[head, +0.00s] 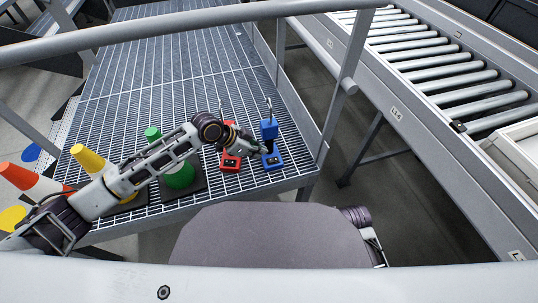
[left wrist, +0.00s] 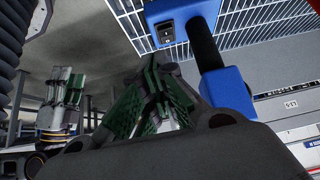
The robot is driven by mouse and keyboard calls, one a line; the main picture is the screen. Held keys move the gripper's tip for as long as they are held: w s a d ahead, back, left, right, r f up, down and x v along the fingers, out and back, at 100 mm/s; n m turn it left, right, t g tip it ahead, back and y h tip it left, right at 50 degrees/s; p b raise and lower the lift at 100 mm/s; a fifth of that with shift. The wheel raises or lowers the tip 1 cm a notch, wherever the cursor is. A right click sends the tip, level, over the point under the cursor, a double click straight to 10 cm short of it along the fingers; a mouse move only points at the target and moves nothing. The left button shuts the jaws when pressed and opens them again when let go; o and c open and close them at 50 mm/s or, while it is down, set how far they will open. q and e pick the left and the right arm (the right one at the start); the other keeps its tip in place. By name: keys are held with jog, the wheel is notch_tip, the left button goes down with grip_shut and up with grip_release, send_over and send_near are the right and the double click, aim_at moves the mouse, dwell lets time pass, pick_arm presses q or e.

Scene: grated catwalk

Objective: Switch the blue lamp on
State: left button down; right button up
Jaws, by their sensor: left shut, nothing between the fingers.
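The blue lamp stands upright near the right front corner of the grating, with a blue base (head: 273,161), dark stem and blue head (head: 269,129). In the left wrist view its base (left wrist: 160,13) with a black rocker switch (left wrist: 166,33) is at the top, and its head (left wrist: 228,92) is right of the fingers. My left gripper (head: 260,149) is shut and empty, close beside the lamp on its left; contact cannot be told. Its green-padded fingers (left wrist: 155,98) show in the wrist view. My right gripper (left wrist: 65,88) shows at the left there; its opening is unclear.
A red lamp (head: 230,163) stands just left of the blue one, partly behind my left arm. A green cone (head: 180,177), a yellow cone (head: 88,159) and an orange-red cone (head: 22,178) lie further left. A rail and a roller conveyor (head: 455,84) are at the right.

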aim_at(277, 158)
pick_arm(q)
jog(key=shift+w+a+r, duration=0.3)
jog(key=shift+w+a, duration=0.1)
jog(key=shift+a, duration=0.15)
jog(key=shift+w+a+r, duration=0.3)
jog(key=shift+w+a, duration=0.05)
jog(key=shift+a, duration=0.15)
pick_arm(e)
jog(key=shift+s+a, duration=0.2)
jog(key=shift+a, duration=0.05)
pick_arm(q)
jog(key=shift+d+f, duration=0.1)
pick_arm(e)
jog(key=shift+r, duration=0.1)
